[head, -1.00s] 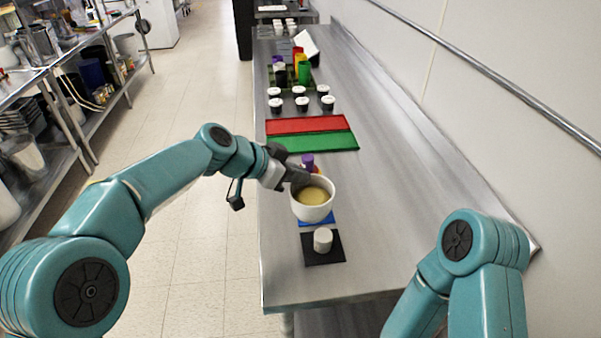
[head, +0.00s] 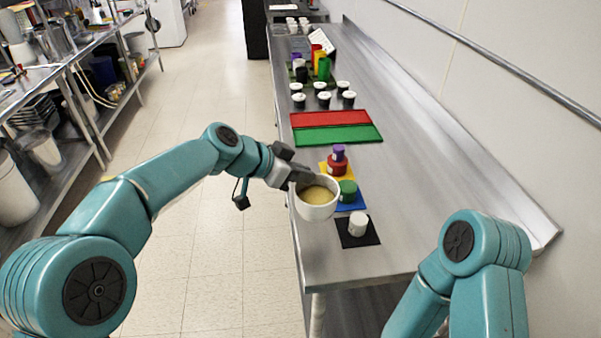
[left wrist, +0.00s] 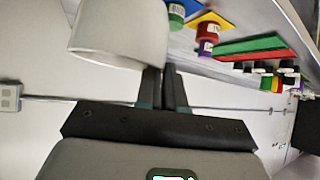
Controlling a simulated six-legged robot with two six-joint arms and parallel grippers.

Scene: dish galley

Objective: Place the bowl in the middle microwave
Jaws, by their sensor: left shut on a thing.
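The white bowl (head: 317,207) holds something pale yellow and is in my left gripper (head: 302,178). The gripper is shut on the bowl's rim, and the bowl is held near the left edge of the steel counter, roughly upright. In the left wrist view the bowl (left wrist: 120,38) hangs at the fingers (left wrist: 160,88), which grip its wall. My right arm shows at the lower right, but its gripper is out of the frame. No microwave is in view.
The steel counter (head: 400,205) carries a white cup (head: 357,223) on a black mat, a green container (head: 348,190), a red container (head: 337,164), red and green trays (head: 335,134) and several lidded cups. Open floor (head: 210,260) lies left; shelves (head: 75,110) stand beyond.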

